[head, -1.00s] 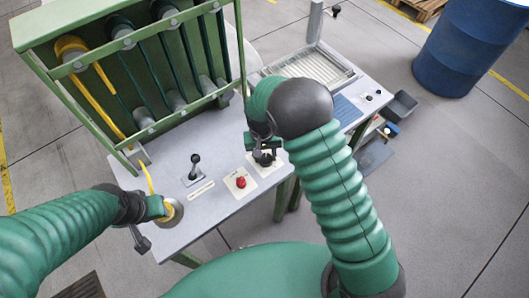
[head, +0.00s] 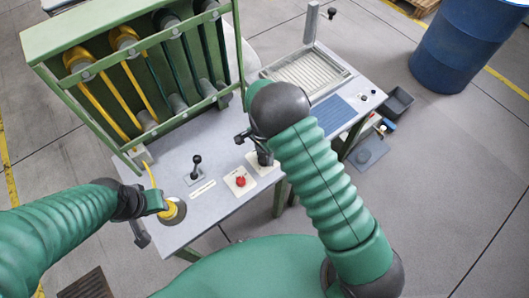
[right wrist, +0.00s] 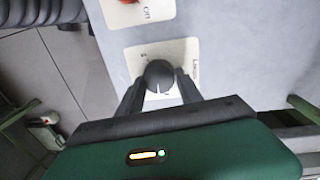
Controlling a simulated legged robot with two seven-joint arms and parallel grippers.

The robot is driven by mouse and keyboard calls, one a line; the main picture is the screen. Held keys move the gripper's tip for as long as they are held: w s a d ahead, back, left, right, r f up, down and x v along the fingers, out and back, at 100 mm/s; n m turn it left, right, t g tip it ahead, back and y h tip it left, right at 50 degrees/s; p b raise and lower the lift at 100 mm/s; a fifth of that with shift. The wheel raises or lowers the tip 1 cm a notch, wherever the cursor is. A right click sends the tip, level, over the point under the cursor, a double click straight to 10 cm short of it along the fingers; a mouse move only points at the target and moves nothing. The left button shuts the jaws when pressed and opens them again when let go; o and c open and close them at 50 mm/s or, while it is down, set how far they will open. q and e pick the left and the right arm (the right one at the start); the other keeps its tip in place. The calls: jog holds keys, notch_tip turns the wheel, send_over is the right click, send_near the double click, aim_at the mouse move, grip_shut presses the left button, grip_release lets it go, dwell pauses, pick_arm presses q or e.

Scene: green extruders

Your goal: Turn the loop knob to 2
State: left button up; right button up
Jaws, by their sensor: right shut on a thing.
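The black loop knob (right wrist: 158,76) sits on a cream plate (right wrist: 143,57) in the right wrist view. A pale mark runs across the lower part of its face. The plate carries printed marks, upside down and too small to read surely. My right gripper (right wrist: 160,92) has one finger on each side of the knob and is shut on it. In the head view my right gripper (head: 263,156) is over the cream plate, and my arm partly hides the knob. My left gripper (head: 160,204) is beside a round yellow-filled fitting (head: 173,212); its jaws are unclear.
A red button (head: 240,181) and a black lever (head: 195,165) stand on the grey tabletop (head: 205,214) left of the knob. The green extruder frame (head: 130,22) rises behind, with yellow-filled tubes. A blue barrel (head: 466,50) stands on the floor at the right.

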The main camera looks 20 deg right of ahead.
jog(key=m+p, duration=0.1)
jog(key=m, duration=0.2)
jog(key=m+p, duration=0.1)
jog(key=m, duration=0.2)
jog(key=shift+s+r+y, duration=0.1)
jog(key=shift+s+y, duration=0.1)
jog(key=shift+y, duration=0.1)
jog(key=m+p, duration=0.2)
jog(key=m, duration=0.4)
jog(key=shift+m, duration=0.3)
jog(key=o, duration=1.4)
jog(key=shift+c, duration=0.2)
jog(key=shift+w, duration=0.1)
notch_tip(320, 180, up, 16)
jog(key=w, duration=0.1)
jog(key=shift+d+r, duration=0.25)
jog(key=shift+d, duration=0.05)
